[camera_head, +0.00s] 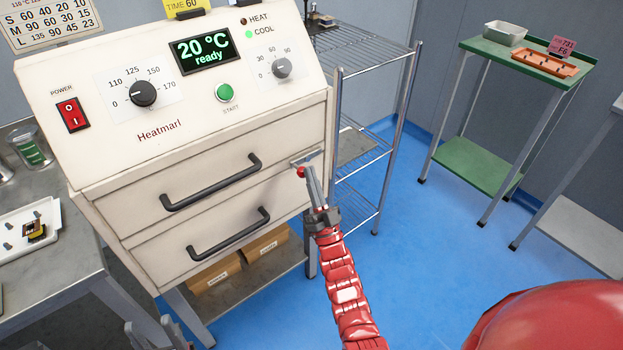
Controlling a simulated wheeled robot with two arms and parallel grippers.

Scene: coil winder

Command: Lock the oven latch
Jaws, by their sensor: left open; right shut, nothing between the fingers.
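The oven (215,140) is a cream cabinet with a control panel and two drawers with dark handles. Its latch, a small metal piece with a red knob (301,172), sits at the right edge of the front, beside the upper drawer. My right gripper (312,178) is shut and empty, with its fingertips right by the red knob; whether they touch it I cannot tell. My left gripper (153,328) is at the bottom left edge, low in front of the oven, open and empty, only partly in view.
The display (204,50) reads 20 °C ready. A wire shelf (372,60) stands right of the oven, and a green table (525,58) with a metal tray and orange rack is further right. A grey bench (60,265) is at left. Blue floor is open at centre right.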

